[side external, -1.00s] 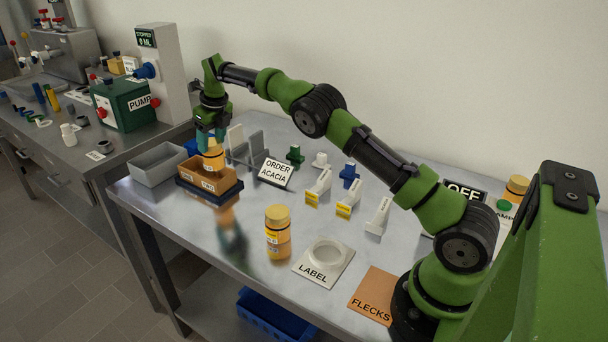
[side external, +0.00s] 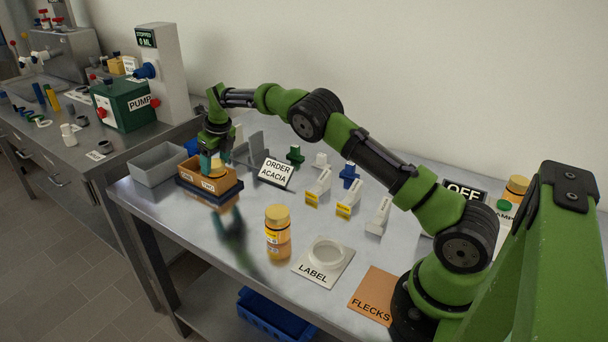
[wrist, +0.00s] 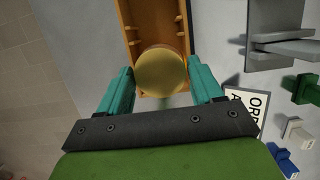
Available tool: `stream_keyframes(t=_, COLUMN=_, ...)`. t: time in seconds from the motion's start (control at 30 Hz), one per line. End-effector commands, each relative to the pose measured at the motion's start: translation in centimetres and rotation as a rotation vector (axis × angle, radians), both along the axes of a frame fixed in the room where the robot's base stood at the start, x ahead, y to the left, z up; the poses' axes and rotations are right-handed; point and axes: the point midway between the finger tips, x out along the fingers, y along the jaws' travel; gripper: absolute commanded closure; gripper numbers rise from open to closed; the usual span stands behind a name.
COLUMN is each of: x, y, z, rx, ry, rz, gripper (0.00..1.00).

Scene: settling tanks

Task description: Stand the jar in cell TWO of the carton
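The jar shows as a gold lid (side external: 218,164) low inside the right-hand part of the orange carton (side external: 229,187); its body is hidden by the carton wall. Two small white labels on the carton front are too small to read surely. In the wrist view the round gold lid (wrist: 161,73) sits at the near end of the carton (wrist: 128,20), and the rest of the carton seen there looks empty. My gripper (side external: 216,160) points down over the carton. Its teal fingers (wrist: 161,80) are on both sides of the lid, close against it.
The carton stands on a dark base (side external: 222,200). A grey bin (side external: 157,164) is to its left, and grey upright plates (side external: 252,146) and the ORDER ACACIA sign (side external: 276,173) are to its right. Another gold-lidded jar (side external: 278,232) stands in front by the LABEL plate (side external: 323,265).

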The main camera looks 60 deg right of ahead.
Motion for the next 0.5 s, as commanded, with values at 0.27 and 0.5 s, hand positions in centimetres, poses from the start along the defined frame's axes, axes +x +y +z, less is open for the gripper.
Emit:
stream_keyframes(t=0.27, x=0.0, y=0.0, z=0.1, rx=0.0, ry=0.0, rz=0.0, gripper=0.19)
stream_keyframes(t=0.5, x=-0.2, y=0.0, z=1.3, rx=0.0, ry=-0.002, rz=0.0, gripper=0.19)
